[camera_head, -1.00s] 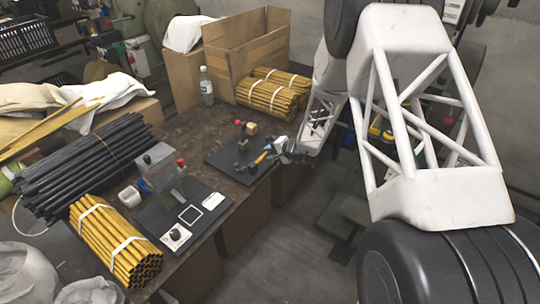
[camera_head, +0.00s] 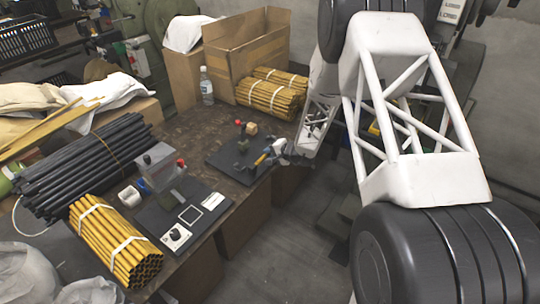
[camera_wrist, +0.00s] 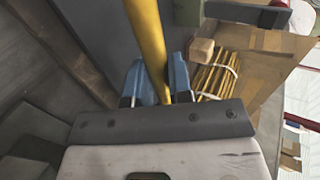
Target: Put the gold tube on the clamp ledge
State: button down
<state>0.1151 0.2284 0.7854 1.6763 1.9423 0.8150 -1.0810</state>
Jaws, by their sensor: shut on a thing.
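The gold tube (camera_wrist: 147,35) is held between the blue fingers of my gripper (camera_wrist: 157,82) in the wrist view, running up out of the top of the picture. In the head view my gripper (camera_head: 277,151) is over the right edge of the far dark base plate, and the tube's short yellow end (camera_head: 261,159) points left over that plate. A small dark clamp-like fixture (camera_head: 243,143) with a red ball knob stands on this plate, left of the tube. I cannot make out its ledge clearly, nor whether the tube touches anything.
A wooden block (camera_head: 251,128) sits by the fixture. Another press (camera_head: 160,170) with a red knob, a front tube bundle (camera_head: 110,240) and black rods (camera_head: 80,165) fill the left side.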

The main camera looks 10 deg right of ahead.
jog(key=shift+f, duration=0.5)
jog(key=shift+f, duration=0.1)
jog(key=c, duration=1.3)
grip_release()
jog(key=shift+v, duration=6)
